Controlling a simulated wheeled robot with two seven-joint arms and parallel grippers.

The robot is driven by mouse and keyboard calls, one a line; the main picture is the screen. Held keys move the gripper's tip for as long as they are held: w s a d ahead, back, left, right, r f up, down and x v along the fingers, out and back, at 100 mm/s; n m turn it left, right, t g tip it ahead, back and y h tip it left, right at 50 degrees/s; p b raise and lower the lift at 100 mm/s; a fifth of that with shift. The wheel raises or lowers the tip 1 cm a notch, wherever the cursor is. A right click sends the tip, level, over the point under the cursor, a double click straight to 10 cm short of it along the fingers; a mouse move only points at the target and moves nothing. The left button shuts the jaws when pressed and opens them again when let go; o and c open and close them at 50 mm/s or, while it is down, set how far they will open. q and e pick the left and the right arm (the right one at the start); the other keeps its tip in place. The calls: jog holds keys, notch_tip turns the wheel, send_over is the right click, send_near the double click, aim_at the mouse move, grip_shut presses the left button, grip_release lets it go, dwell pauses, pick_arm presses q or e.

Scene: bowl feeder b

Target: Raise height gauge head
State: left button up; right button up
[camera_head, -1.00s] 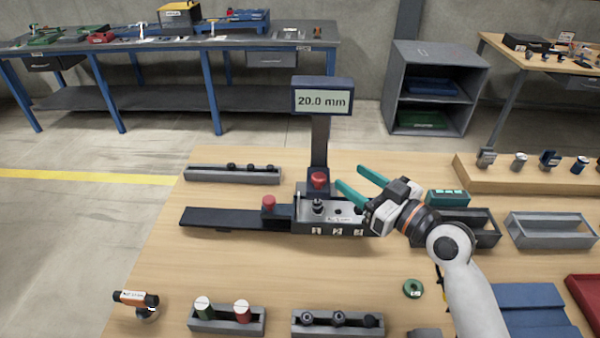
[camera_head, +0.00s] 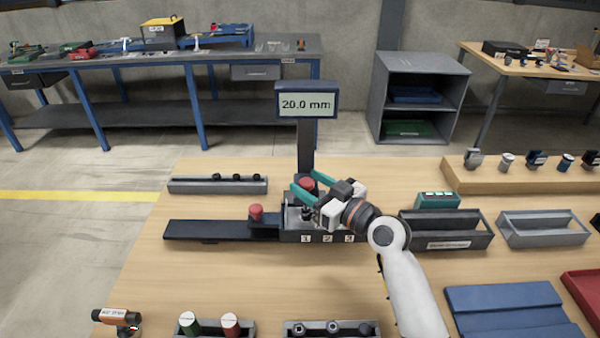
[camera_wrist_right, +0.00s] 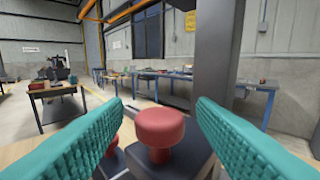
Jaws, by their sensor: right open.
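The height gauge (camera_head: 305,148) stands upright on the bench, with a dark column and a display reading 20.0 mm. Its head carries a red knob (camera_head: 305,184), which also shows in the right wrist view (camera_wrist_right: 160,130). My right gripper (camera_head: 302,186) is open, with its two teal fingers on either side of the red knob. In the right wrist view the knob sits between the fingers with a gap on each side. The gauge base (camera_head: 293,236) has positions marked 1, 2 and 3, partly hidden by my gripper. My left gripper is out of view.
A second red knob (camera_head: 255,211) sits on the slide at the left of the base. A grey rack (camera_head: 218,187) lies behind it. Grey bins (camera_head: 445,232) stand to the right. A long wooden block (camera_head: 510,178) with several parts is at the back right.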

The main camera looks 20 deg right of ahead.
aim_at(300, 178)
jog(key=shift+x, duration=1.65)
